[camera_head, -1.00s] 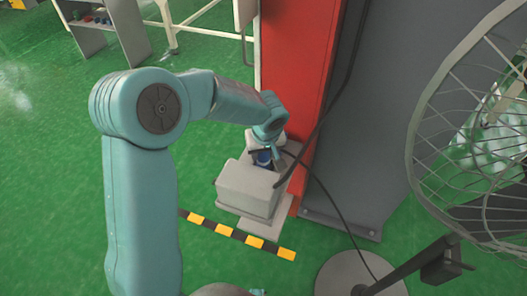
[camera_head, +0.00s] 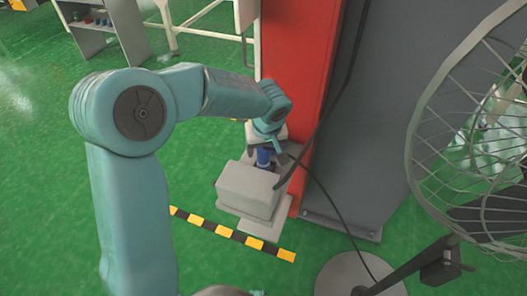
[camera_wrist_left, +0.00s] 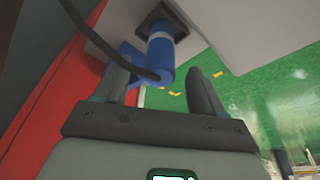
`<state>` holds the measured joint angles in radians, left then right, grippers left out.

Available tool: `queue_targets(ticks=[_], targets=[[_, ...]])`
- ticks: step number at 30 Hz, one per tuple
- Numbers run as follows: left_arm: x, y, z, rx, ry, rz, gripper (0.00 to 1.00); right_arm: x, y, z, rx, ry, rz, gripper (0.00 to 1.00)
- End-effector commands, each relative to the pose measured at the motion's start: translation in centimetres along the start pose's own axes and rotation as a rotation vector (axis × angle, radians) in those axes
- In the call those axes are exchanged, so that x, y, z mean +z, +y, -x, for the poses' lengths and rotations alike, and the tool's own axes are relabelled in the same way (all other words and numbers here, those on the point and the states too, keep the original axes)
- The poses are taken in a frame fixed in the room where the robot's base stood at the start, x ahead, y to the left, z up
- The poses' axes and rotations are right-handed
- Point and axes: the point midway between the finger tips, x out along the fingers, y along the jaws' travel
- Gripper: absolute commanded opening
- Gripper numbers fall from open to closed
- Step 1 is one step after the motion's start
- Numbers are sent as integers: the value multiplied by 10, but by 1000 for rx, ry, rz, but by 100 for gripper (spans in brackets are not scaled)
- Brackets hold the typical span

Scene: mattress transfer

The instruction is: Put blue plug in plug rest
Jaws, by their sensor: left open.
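The blue plug (camera_head: 264,156) stands at the back of the pale grey box beside the red column. In the left wrist view the blue plug (camera_wrist_left: 161,58) has a pale band, and its end sits in a dark square socket (camera_wrist_left: 162,18) on the box; how deep it sits I cannot tell. My left gripper (camera_head: 268,146) is just above and behind the plug. In the left wrist view my left gripper (camera_wrist_left: 160,82) is open, with its fingers apart on either side of the plug, not pressing it. My right gripper is not in view.
The grey box (camera_head: 249,188) stands against the red column (camera_head: 296,70). A black cable (camera_head: 325,192) hangs across the area. A fan (camera_head: 475,130) stands at the right. Green floor (camera_head: 210,262) with a yellow-black stripe (camera_head: 225,231) is open in front.

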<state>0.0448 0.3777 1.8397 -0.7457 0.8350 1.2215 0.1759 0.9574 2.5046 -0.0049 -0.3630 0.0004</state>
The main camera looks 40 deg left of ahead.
Motion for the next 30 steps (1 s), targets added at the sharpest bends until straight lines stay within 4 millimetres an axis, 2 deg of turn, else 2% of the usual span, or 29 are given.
queue_targets(ticks=[1,6,12,30], targets=[[-1,1,15,5,4,1,69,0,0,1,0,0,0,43],[-1,1,52,5,3,0,69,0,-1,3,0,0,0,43],[0,0,76,1,1,0,69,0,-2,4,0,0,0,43],[0,0,80,0,-1,0,69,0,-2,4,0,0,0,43]])
